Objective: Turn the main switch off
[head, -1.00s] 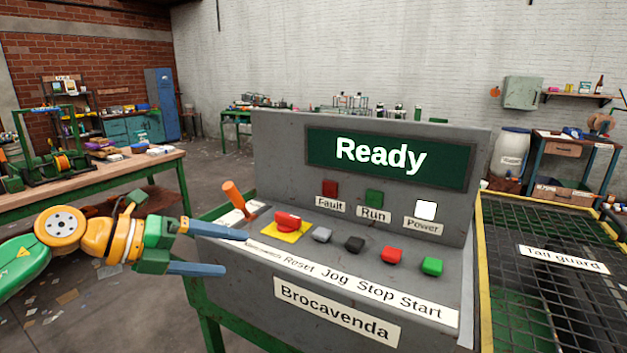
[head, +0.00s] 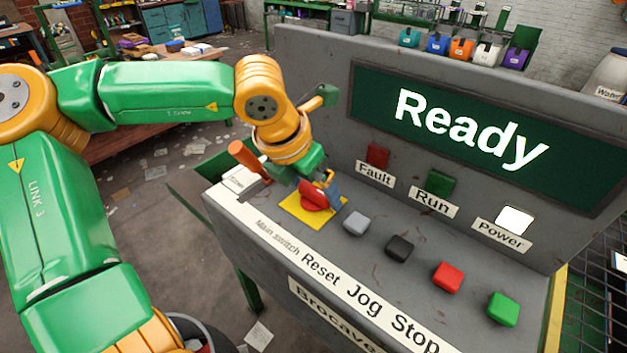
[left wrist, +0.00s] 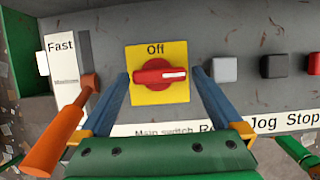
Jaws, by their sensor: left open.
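The main switch is a red rotary knob (head: 314,196) on a yellow plate (head: 297,209), at the left end of the grey control panel. My left gripper (head: 325,190) is open at the knob. In the left wrist view its blue fingers (left wrist: 161,85) stand on either side of the knob, with gaps to it. The display (head: 470,130) reads "Ready" and the white Power lamp (head: 515,219) is lit. My right gripper is not in view.
An orange lever (head: 246,158) stands close left of the switch, beside my left gripper. Grey (head: 356,223), black (head: 399,248), red (head: 448,276) and green (head: 503,308) buttons line the panel to the right. The upright display panel rises behind.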

